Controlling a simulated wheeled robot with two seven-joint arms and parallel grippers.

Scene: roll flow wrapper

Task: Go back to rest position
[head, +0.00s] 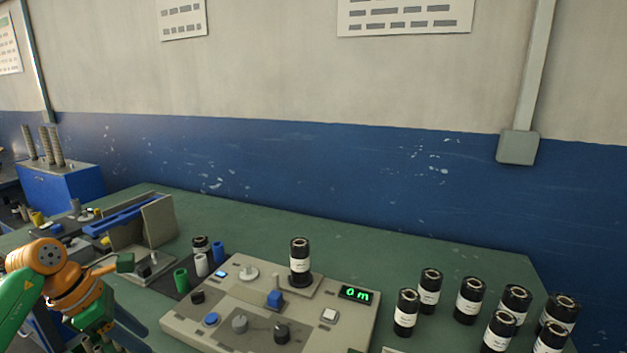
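My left arm (75,290), green and orange, is at the lower left, beside the left end of the green table. I cannot make out its fingertips or whether they are open or shut. My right arm and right gripper are out of view. A grey control panel (190,325) lies on the table at the front middle. A black roll with a white label (299,262) stands upright on its right rear part. A display (357,294) beside that roll shows green characters that look like "0m".
Several black labelled rolls, one of them here (470,300), stand at the right of the table (420,255). A grey and blue machine (158,222) is behind my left arm. The table's back strip is clear.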

